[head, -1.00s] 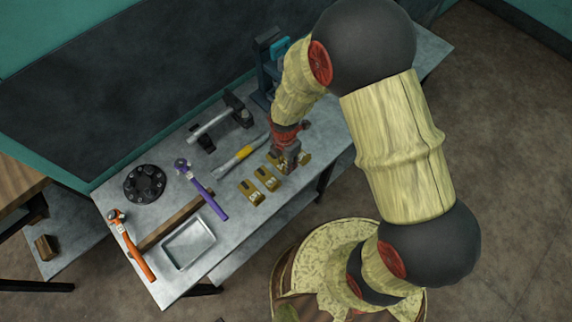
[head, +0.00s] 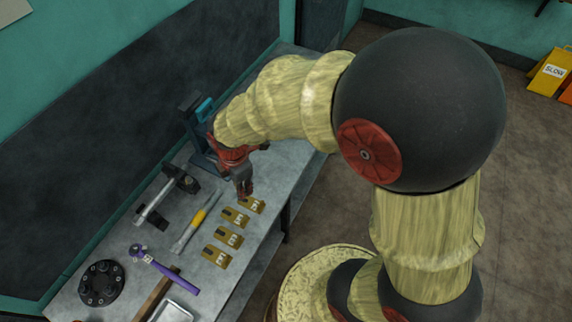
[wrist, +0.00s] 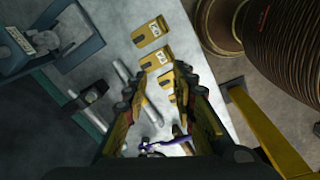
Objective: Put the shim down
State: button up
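Several flat brass-coloured shims with pale labels lie in a row along the front of the grey bench. In the head view, the far-end shim (head: 251,204) lies flat, closest to my gripper (head: 243,190). The others (head: 235,217), (head: 229,236) and (head: 216,256) follow toward the viewer. My gripper is above the bench near the far end of the row. In the wrist view, the two fingers of my gripper (wrist: 158,76) stand apart with nothing held between them. Shims (wrist: 151,32) and (wrist: 159,59) show beyond the fingertips; the fingers partly hide others.
Behind the shims lie a yellow-handled chisel-like tool (head: 197,221) and a hammer (head: 156,198). A blue-grey vise-like device (head: 200,145) stands at the back. A purple-handled hammer (head: 165,268), black round part (head: 101,283) and metal tray (head: 172,312) are nearer. Bare bench (head: 292,160) lies right of my gripper.

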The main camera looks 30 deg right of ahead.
jog(key=s+d+r+m+t, duration=0.1)
jog(key=s+d+r+m, duration=0.2)
jog(key=r+m, duration=0.3)
jog(key=s+d+r+m+t, duration=0.2)
jog(key=s+d+r+m, duration=0.1)
jog(key=s+r+m, duration=0.2)
jog(key=s+d+r+m+t, duration=0.1)
jog(key=s+d+r+m, duration=0.2)
jog(key=s+r+m, duration=0.2)
notch_tip(320, 180, up, 6)
jog(key=m, duration=0.3)
jog(key=shift+d+t, duration=0.3)
jog(key=shift+s+f, duration=0.1)
jog(key=shift+f, duration=0.05)
